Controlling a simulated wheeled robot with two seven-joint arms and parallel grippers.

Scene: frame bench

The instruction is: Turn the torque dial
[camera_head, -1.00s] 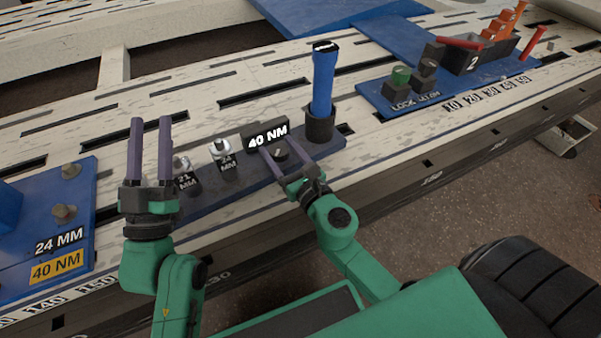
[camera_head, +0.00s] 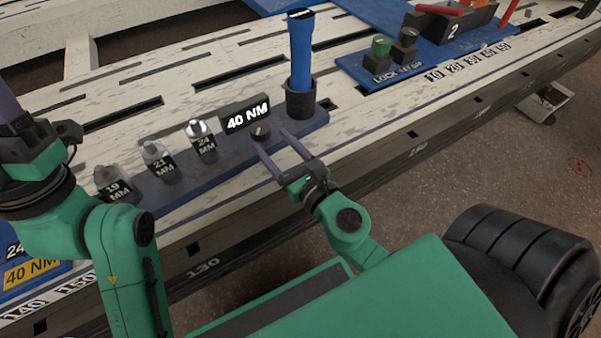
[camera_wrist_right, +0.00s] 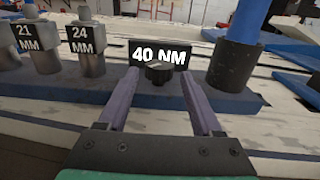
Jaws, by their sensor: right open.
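The torque dial (camera_head: 261,132) is a small dark knob in front of a black display (camera_head: 245,113) that reads 40 NM. In the right wrist view the dial (camera_wrist_right: 158,72) sits beyond and between the fingertips. My right gripper (camera_head: 272,140) is open, its two purple fingers pointing at the dial with one on either side; I cannot tell whether they touch it. It holds nothing in the right wrist view (camera_wrist_right: 160,88). My left arm is at the left edge, with a purple finger (camera_head: 12,125) partly cut off; its fingertips are out of view.
On the same blue base (camera_head: 195,185) stand sockets marked 19 (camera_head: 114,184), 21 (camera_head: 159,161) and 24 MM (camera_head: 202,142). A blue-handled tool (camera_head: 301,55) stands upright in a black holder right of the dial. A second blue board (camera_head: 378,75) lies farther right.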

